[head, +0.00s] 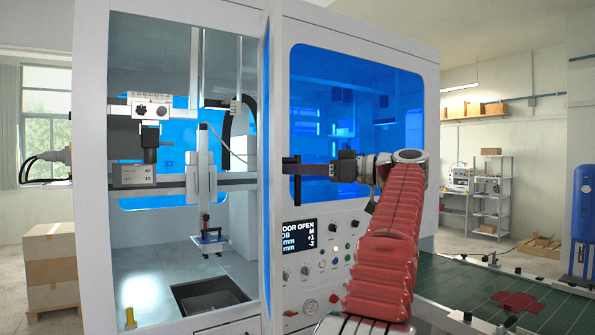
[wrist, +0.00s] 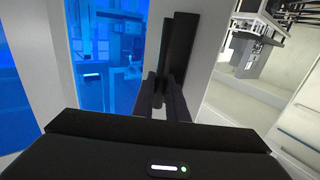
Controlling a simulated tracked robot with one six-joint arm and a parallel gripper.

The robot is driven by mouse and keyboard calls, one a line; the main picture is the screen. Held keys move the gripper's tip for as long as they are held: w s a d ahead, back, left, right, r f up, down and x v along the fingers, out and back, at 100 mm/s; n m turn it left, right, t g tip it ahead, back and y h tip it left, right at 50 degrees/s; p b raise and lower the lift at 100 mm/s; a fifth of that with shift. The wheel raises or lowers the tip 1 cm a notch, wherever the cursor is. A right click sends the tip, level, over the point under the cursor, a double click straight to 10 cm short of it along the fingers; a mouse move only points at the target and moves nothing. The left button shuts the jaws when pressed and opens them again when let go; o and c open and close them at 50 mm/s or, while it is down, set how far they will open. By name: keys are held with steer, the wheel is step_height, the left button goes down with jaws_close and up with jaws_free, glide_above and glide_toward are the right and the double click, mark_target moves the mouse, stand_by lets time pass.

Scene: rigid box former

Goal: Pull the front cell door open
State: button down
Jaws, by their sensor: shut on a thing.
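The front cell door (head: 266,90) stands open and shows as a thin, nearly edge-on strip beside the cell opening in the head view. In the wrist view its pale frame (wrist: 207,50) and blue window (wrist: 105,60) fill the left and middle. The dark upright door handle (wrist: 181,45) is on that frame; it also shows in the head view (head: 297,188). My gripper (head: 300,170) reaches in from the right and is shut on the handle. Its fingers (wrist: 165,98) meet the bar in the wrist view. The exact finger contact is dark.
The open cell interior shows a gantry (head: 200,170) and a floor recess (head: 208,296). A control panel (head: 325,250) with a display reading "DOOR OPEN" is below a blue window (head: 355,90). A green conveyor (head: 470,290) runs at right; boxes (head: 52,265) stand at left.

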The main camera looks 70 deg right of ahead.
steer(key=c, duration=1.7)
jaws_free()
steer(key=shift+s, duration=0.1)
steer(key=shift+c, duration=0.2)
steer(key=s+a, duration=0.1)
steer(key=s, duration=1.2)
steer(key=shift+s+a, duration=0.15)
steer(key=shift+s, duration=0.25)
